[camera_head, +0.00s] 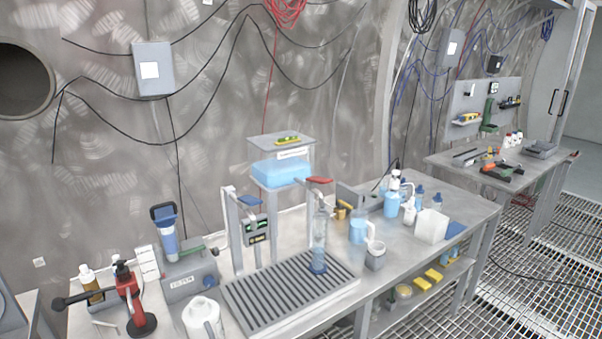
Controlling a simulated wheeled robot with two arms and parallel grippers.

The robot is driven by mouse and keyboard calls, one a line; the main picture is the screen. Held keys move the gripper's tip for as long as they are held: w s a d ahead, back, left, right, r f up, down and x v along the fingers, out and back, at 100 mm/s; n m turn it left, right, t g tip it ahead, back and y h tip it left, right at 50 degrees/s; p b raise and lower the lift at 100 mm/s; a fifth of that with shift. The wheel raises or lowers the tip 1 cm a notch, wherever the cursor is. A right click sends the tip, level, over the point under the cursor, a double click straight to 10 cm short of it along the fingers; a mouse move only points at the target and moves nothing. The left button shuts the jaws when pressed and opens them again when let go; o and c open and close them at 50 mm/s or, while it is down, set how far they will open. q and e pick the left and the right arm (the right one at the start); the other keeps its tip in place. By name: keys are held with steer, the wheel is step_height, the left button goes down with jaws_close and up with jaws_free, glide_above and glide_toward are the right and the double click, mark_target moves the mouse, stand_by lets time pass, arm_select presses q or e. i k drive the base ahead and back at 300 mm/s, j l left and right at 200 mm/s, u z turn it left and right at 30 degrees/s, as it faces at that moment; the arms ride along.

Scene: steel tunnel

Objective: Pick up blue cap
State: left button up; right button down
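The item most like a loose blue cap is a small blue round piece (318,267) on the slatted grey drain rack (262,301), just under a clear upright bottle (320,228). I cannot tell whether it is a separate cap or the bottle's base. Small bottles with blue tops (437,199) stand farther back on the right of the bench. A blue cylinder with a dark blue top (164,213) stands on a grey device at the left. Neither of my grippers is in view.
The grey bench (470,212) also holds a blue block on a raised stand (282,172), a white square container (432,226), a white jug (202,318) and a red-handled tool (136,303). A second table (500,175) stands at the right. Metal grating floor lies in front.

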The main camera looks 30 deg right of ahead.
mark_target(438, 198)
steer(key=z, duration=1.75)
